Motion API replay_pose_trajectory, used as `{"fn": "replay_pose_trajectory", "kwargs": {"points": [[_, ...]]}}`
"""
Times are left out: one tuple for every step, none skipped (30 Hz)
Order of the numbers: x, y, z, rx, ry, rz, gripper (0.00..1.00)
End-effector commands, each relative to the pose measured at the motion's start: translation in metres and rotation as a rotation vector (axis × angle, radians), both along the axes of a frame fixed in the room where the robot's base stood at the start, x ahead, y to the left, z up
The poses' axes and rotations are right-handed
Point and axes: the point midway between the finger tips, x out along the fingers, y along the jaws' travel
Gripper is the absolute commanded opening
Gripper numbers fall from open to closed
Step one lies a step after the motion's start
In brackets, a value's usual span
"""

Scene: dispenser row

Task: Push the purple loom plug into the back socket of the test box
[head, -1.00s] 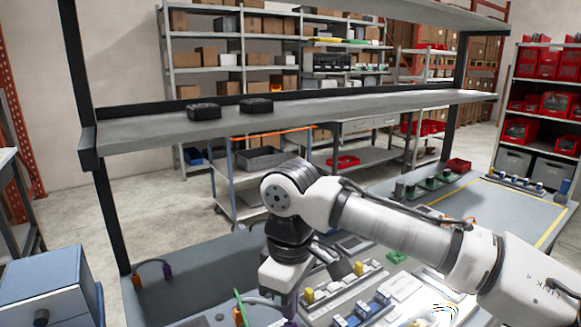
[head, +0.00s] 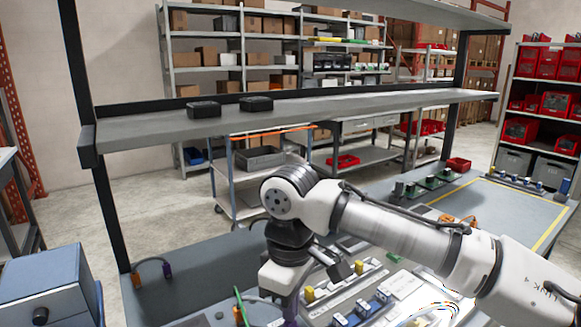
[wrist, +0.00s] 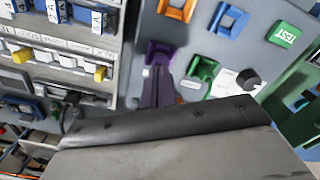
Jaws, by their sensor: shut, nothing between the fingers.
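In the wrist view a grey panel (wrist: 262,62) carries orange, blue, green and purple frames and a green TEST label (wrist: 283,33). I cannot tell for certain that it is the test box, or which socket is the back one. In the head view purple (head: 291,308) shows just below my gripper (head: 288,296).
Rows of white and yellow modules (wrist: 62,60) stand left of the panel. An orange plug (head: 239,315) with a green cable is left of my gripper. A shelf (head: 300,112) spans above the bench.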

Motion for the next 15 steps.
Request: {"fn": "replay_pose_trajectory", "kwargs": {"points": [[0.0000,0.0001,-0.0018,0.000,0.000,0.000,0.00],[0.0000,0.0001,-0.0024,0.000,0.000,0.000,0.00],[0.0000,0.0001,-0.0032,0.000,0.001,0.000,0.00],[-0.0001,0.0002,-0.0039,0.000,0.001,0.000,0.00],[-0.0001,0.0002,-0.0045,0.000,0.001,0.000,0.00],[-0.0001,0.0002,-0.0053,0.000,0.001,0.001,0.00],[-0.0001,0.0002,-0.0059,0.000,0.001,0.001,0.00],[-0.0001,0.0002,-0.0065,0.000,0.001,0.001,0.00],[-0.0002,0.0002,-0.0073,0.000,0.001,0.001,0.00],[-0.0002,0.0002,-0.0079,0.000,0.001,0.001,0.00],[-0.0002,0.0002,-0.0085,0.000,0.001,0.001,0.00],[-0.0002,0.0002,-0.0093,0.000,0.001,0.001,0.00],[-0.0003,0.0003,-0.0099,0.001,0.002,0.001,0.00],[-0.0003,0.0003,-0.0105,0.001,0.002,0.001,0.00],[-0.0003,0.0003,-0.0114,0.001,0.002,0.001,0.00]]}}
